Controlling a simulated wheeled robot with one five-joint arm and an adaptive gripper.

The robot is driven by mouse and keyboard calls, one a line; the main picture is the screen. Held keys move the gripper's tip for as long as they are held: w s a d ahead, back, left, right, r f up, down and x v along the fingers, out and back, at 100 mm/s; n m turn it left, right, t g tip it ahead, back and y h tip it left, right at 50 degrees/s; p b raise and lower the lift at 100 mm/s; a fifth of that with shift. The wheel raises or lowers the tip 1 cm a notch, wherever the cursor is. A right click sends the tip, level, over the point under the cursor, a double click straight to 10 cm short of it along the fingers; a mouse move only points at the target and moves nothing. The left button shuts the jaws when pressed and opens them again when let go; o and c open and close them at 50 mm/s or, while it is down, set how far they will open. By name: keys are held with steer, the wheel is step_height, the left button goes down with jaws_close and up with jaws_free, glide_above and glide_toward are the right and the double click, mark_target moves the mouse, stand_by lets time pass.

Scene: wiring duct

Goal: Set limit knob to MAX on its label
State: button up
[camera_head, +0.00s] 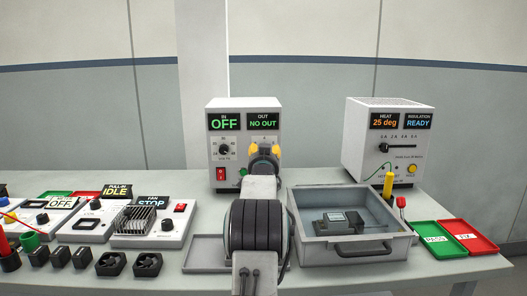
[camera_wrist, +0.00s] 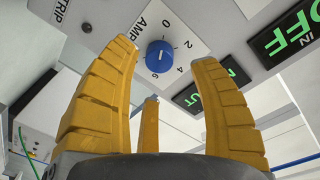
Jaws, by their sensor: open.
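In the wrist view a blue knob (camera_wrist: 160,56) sits on a white panel, with a dial label (camera_wrist: 172,30) reading 0, 2, 4, 6 and AMP around it. A short pale mark shows on the knob; I cannot tell exactly which number it points to. No MAX lettering is readable. My gripper (camera_wrist: 166,60) is open, its yellow fingers on either side of the knob in the picture, apparently short of it. In the head view my gripper (camera_head: 264,151) is in front of the right half of the white supply box (camera_head: 225,160) and hides the knob.
The supply box displays (camera_head: 224,122) read OFF and NO OUT. A grey tray (camera_head: 300,238) holding a device, red and green trays (camera_head: 470,236), and several modules and fans lie on the bench.

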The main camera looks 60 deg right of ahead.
steer(key=shift+p+x, duration=0.4)
steer(key=shift+x, duration=1.4)
jaws_close()
steer(key=shift+r+m+b, duration=0.2)
steer(key=shift+m+b, duration=0.95)
steer(key=shift+m, duration=1.15)
steer(key=c, duration=0.5)
jaws_free()
steer(key=o, duration=0.5)
steer(key=shift+f, duration=0.15)
